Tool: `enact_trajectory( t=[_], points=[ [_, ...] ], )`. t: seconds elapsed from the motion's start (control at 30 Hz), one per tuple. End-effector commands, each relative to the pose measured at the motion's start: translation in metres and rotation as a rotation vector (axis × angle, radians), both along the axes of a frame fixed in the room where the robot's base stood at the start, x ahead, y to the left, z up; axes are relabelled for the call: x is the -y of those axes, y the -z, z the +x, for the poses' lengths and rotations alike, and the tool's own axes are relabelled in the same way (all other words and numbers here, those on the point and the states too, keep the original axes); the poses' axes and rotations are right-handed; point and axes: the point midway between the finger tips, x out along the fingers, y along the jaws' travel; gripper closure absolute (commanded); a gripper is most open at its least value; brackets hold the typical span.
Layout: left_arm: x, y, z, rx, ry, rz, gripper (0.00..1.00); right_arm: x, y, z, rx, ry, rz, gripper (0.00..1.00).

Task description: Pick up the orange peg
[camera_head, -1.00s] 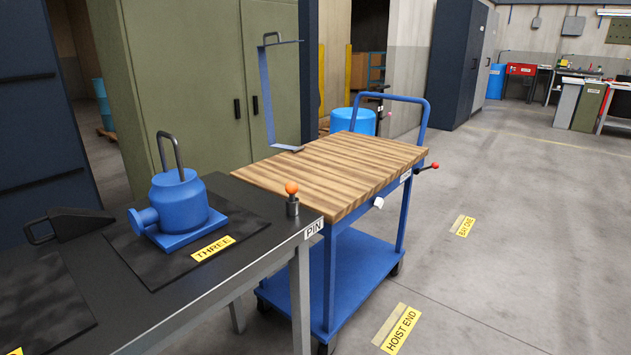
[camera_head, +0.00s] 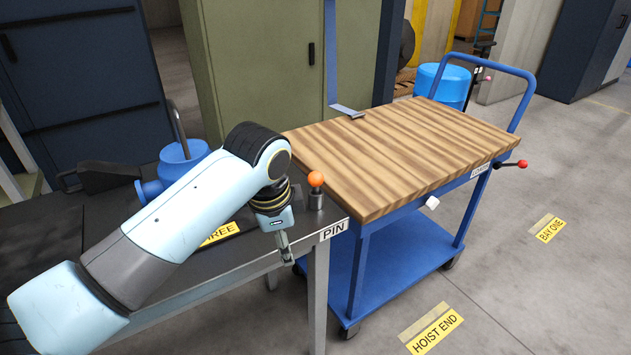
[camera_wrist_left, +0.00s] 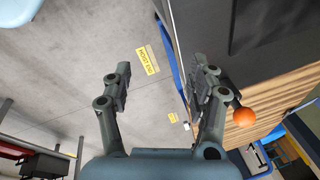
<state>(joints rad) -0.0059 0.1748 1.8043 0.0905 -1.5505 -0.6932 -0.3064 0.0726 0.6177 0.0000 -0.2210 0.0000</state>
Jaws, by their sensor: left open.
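The orange peg (camera_head: 315,180) has a round orange ball on top and stands upright in a grey metal holder at the bench corner, by the PIN label. In the left wrist view the orange ball (camera_wrist_left: 244,117) lies just outside the right-hand finger. My left gripper (camera_head: 285,252) hangs at the bench's front edge, to the left of and nearer than the peg. In the left wrist view my left gripper (camera_wrist_left: 160,90) is open, with only floor between its fingers. The peg's lower part is hidden in the holder. My right gripper is not in view.
A blue pump-like unit (camera_head: 180,160) stands on the dark bench (camera_head: 60,215), partly hidden by my left arm. A blue cart with a wooden top (camera_head: 400,150) stands right beside the bench. Open floor (camera_head: 510,290) lies to the right.

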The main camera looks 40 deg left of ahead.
Motion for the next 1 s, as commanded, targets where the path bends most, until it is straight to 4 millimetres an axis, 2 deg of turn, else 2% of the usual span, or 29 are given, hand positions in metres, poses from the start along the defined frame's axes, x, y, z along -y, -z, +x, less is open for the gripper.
enact_trajectory(
  t=[0.03, 0.17, 0.3, 0.4, 0.53, 0.63, 0.8, 1.0],
  points=[
    [-0.004, -0.009, 0.017, 0.000, 0.045, 0.013, 0.41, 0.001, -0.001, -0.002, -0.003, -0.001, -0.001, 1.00],
    [-0.013, -0.032, 0.055, -0.020, 0.187, 0.043, 0.41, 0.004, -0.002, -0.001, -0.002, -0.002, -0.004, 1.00],
    [-0.023, -0.065, 0.095, -0.040, 0.350, 0.072, 0.41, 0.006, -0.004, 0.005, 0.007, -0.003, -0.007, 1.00],
    [-0.031, -0.091, 0.121, -0.052, 0.462, 0.091, 0.41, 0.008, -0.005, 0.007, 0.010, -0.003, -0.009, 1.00],
    [-0.036, -0.113, 0.141, -0.064, 0.565, 0.102, 0.41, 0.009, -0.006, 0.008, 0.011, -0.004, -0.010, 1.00],
    [-0.038, -0.108, 0.147, -0.070, 0.594, 0.103, 0.41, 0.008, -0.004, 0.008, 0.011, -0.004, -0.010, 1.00],
    [-0.040, -0.079, 0.153, -0.071, 0.596, 0.105, 0.41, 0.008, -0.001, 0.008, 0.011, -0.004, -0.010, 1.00],
    [-0.041, -0.062, 0.157, -0.069, 0.595, 0.105, 0.41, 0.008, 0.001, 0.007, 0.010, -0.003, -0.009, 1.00]
  ],
)
